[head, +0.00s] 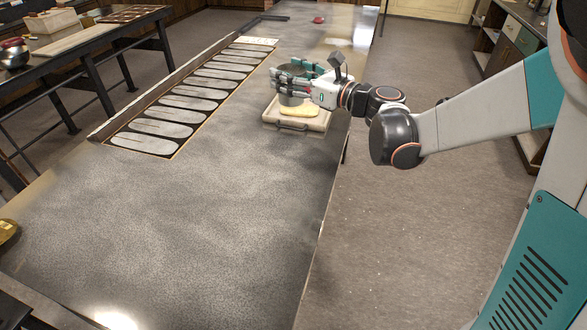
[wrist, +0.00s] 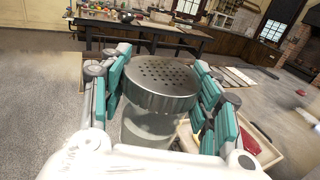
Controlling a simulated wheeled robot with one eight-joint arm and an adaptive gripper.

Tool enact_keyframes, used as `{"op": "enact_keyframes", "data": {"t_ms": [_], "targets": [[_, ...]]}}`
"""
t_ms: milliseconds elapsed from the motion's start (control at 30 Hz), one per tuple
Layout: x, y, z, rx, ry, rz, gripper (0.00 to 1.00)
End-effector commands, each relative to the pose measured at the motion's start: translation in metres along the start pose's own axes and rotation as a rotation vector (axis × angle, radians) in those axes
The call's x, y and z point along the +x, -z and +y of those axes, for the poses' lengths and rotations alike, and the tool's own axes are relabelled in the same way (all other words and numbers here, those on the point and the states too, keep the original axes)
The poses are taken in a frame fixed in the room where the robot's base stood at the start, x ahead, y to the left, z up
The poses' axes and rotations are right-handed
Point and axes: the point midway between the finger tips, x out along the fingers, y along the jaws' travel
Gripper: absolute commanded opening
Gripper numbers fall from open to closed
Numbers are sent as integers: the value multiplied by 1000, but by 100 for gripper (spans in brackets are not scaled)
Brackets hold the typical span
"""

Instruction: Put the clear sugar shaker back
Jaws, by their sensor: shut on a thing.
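The clear sugar shaker (wrist: 152,126) has a perforated metal lid (wrist: 163,78) and fills the middle of the wrist view. My gripper (head: 298,74) is shut on it, with teal finger pads on both sides of the lid. The shaker looks upright. In the head view the shaker (head: 290,97) is partly hidden by the fingers and shows above the left part of a pale tray. I cannot tell whether its base touches the tray.
A row of grey oval slots (head: 160,128) runs along the metal table's left edge. A red object (head: 319,20) lies at the far end. The near table surface (head: 190,215) is clear.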

Motion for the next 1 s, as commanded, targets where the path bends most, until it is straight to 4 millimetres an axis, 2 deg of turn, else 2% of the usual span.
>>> {"op": "enact_keyframes", "data": {"t_ms": [67, 167, 500, 633, 733, 1000], "targets": [[0, 5, 1, 0, -8, 0, 27], [0, 22, 2, 0, -11, 0, 27], [0, 107, 2, 0, -9, 0, 27], [0, 134, 2, 0, -9, 0, 27], [0, 148, 2, 0, -9, 0, 27], [0, 165, 2, 0, -9, 0, 27]]}}
